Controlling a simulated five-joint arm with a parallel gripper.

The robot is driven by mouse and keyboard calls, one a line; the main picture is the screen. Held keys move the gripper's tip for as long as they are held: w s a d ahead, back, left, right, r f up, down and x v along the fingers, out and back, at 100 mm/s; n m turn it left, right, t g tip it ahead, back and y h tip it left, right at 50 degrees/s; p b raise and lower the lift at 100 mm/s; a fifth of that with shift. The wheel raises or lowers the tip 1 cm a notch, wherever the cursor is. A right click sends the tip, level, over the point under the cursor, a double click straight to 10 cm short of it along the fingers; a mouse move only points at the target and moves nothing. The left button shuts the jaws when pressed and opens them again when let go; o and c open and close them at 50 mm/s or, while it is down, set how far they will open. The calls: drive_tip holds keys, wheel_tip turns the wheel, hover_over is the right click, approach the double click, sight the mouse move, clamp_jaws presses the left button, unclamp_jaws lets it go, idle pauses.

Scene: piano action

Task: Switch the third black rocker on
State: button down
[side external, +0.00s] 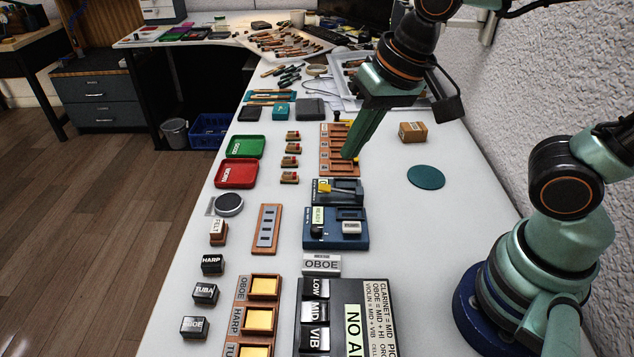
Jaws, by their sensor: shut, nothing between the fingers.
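A black panel (362,300) with printed lines and a pale "NO A…" label stands at the bottom centre, partly cut off by the frame edge. My gripper (349,155) is shut and empty, pointing down over the lower right of a wooden rack (328,140), well behind the panel. Whether it touches the rack cannot be told.
Blue devices (350,241) and an OBOE block (321,264) stand between my gripper and the panel. A slotted wooden strip (265,229), wooden trays (265,285) and loose label blocks (206,293) lie left. The table (425,235) is mostly clear to the right, around a teal disc (426,177).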

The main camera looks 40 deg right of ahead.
drive_tip(key=s+a+f+m+g, duration=0.2)
drive_tip(key=s+a+f+m, duration=0.15)
drive_tip(key=a, duration=0.65)
drive_tip(key=m+g, duration=0.1)
drive_tip(key=m, duration=0.2)
hover_over(303, 336)
drive_tip(key=s+d, duration=0.2)
drive_tip(key=f, duration=0.2)
drive_tip(key=shift+w+a+r+n, duration=0.1)
drive_tip(key=shift+a+r+n, duration=0.05)
drive_tip(key=shift+n, duration=0.1)
drive_tip(key=f, duration=0.4)
drive_tip(key=w+a+f, duration=0.1)
drive_tip(key=f, duration=0.8)
drive_tip(key=shift+w+a+f, duration=0.15)
drive_tip(key=shift+w+f, duration=0.05)
drive_tip(key=shift+f, duration=0.25)
